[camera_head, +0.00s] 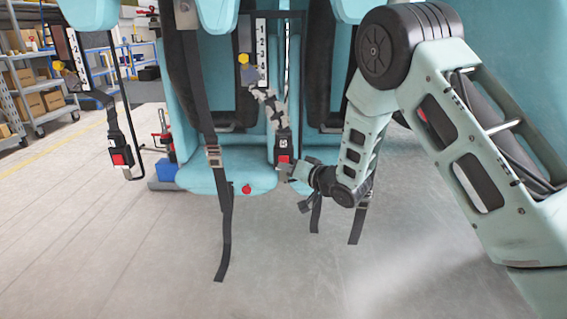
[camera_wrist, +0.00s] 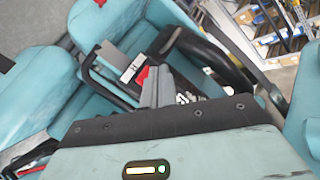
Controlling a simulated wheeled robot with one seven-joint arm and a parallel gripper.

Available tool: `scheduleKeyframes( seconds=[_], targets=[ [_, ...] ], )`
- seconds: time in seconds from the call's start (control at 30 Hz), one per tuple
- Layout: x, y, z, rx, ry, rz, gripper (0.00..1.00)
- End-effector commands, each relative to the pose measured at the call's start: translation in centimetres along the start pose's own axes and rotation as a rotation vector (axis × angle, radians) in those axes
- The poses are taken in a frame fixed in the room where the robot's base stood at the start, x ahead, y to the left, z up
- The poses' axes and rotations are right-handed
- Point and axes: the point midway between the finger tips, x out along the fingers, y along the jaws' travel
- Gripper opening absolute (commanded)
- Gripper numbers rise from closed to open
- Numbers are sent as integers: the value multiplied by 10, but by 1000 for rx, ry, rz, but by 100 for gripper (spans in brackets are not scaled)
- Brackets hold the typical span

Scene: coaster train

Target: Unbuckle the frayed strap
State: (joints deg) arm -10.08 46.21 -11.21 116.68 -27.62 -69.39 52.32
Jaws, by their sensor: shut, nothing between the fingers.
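A strap with ragged grey-and-black patches (camera_head: 268,106) hangs at the middle seat in the head view and runs down to a black buckle (camera_head: 282,140) with a red button (camera_head: 284,158). My gripper (camera_head: 284,172) is shut and empty, with its tips right at the lower end of this buckle. In the wrist view the shut grey fingers (camera_wrist: 157,88) lie close beside a red button (camera_wrist: 142,75). Whether they touch it I cannot tell. Part of the buckle is hidden behind the fingers there.
Another buckle with a red button (camera_head: 120,160) hangs at the left. A plain black strap (camera_head: 208,120) hangs in front of the teal seat (camera_head: 225,182), its loose end near the floor. Shelves with boxes (camera_head: 30,80) stand far left. The grey floor (camera_head: 120,250) in front is clear.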

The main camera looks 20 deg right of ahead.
Motion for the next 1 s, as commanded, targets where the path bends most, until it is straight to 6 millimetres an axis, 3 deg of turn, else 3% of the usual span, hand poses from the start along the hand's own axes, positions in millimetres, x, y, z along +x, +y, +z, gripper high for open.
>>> scheduleKeyframes(
  seconds=[1.0],
  targets=[
    [8,6,-6,0,0,0,0]
  ],
)
